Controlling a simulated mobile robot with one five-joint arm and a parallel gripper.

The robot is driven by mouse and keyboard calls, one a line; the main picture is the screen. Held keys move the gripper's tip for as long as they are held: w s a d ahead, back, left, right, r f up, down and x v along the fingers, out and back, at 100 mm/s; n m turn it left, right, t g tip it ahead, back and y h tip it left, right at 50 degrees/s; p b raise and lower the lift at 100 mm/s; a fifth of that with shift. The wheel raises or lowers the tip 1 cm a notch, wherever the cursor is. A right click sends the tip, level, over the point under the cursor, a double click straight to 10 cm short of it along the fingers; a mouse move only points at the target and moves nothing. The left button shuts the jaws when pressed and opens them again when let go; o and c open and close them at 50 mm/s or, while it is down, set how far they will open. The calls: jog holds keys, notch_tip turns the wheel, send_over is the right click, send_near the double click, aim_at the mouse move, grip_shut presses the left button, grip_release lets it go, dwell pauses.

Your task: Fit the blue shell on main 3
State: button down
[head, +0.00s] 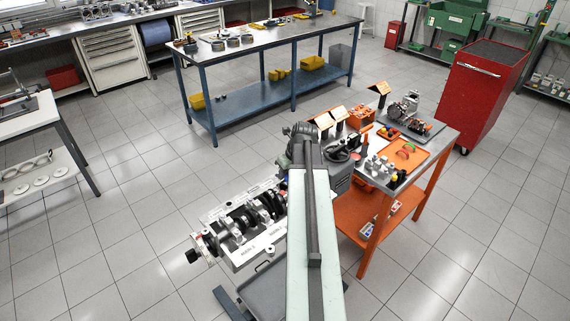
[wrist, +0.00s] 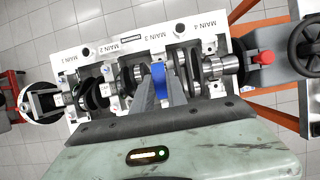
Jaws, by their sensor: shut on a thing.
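My gripper (wrist: 160,92) is shut on the blue shell (wrist: 159,73), a thin blue piece standing out between the fingertips. The shell is over the crankshaft, just below the MAIN 3 label (wrist: 149,38) in the picture. I cannot tell whether it touches the journal. In the head view the engine block (head: 253,250) is left of my arm, which hides the gripper.
An orange bench (head: 432,170) with parts and an orange tray (head: 408,152) stands right of the block. A red cabinet (head: 483,90) is behind it. A blue workbench (head: 215,70) stands at the back. A black handwheel (wrist: 305,45) is right of the block.

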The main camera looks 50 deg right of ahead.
jog(key=shift+w+a+r, duration=0.1)
jog(key=shift+w, duration=0.2)
jog(key=b, duration=0.6)
send_over(284, 193)
notch_tip(284, 193, down, 6)
jog(key=shift+a+f, duration=0.1)
jog(key=shift+f+b, duration=1.3)
jog(key=shift+b, duration=0.15)
dwell(0.4)
jog(key=shift+r+p, duration=0.3)
dwell(2.6)
dwell(0.3)
jog(key=c, duration=1.6)
grip_release()
jog(key=shift+o, duration=0.2)
jog(key=shift+r, duration=0.15)
jog(key=shift+r+p, duration=1.15)
jog(key=shift+p, duration=0.15)
